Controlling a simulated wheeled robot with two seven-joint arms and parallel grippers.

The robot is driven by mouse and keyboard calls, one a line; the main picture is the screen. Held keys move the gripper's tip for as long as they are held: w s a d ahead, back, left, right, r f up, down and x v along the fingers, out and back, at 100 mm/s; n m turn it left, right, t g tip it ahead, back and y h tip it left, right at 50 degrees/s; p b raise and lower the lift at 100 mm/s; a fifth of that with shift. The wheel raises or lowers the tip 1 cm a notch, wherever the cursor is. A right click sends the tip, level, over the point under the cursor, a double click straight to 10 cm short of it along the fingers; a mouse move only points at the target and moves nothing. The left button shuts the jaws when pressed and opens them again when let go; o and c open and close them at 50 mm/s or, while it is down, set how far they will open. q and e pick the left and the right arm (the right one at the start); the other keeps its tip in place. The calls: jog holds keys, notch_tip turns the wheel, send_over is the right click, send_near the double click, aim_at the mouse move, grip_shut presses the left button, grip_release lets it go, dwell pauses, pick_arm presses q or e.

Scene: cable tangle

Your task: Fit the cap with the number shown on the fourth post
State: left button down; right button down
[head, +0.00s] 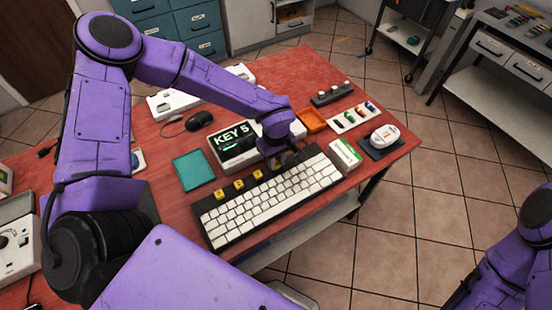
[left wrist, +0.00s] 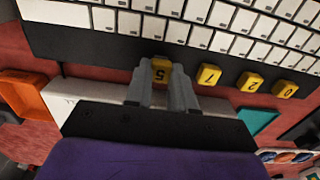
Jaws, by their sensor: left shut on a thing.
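The screen (head: 236,144) shows "KEY 5". Three more yellow caps show in the head view: a left one (head: 220,195), a middle one (head: 239,185) and a right one (head: 257,174). I cannot tell whether the held cap is seated or lifted. No bare post is clearly visible. My right gripper is out of view.
A teal tray (head: 193,170) lies left of the screen. An orange tray (head: 312,121), a green-and-white box (head: 345,155) and a holder with coloured pieces (head: 353,117) are to the right.

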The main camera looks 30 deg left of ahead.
pick_arm(q)
jog(key=shift+f, duration=0.6)
dwell(0.5)
jog(key=c, duration=0.9)
grip_release()
notch_tip(320, 180, up, 5)
jog(key=p, duration=0.5)
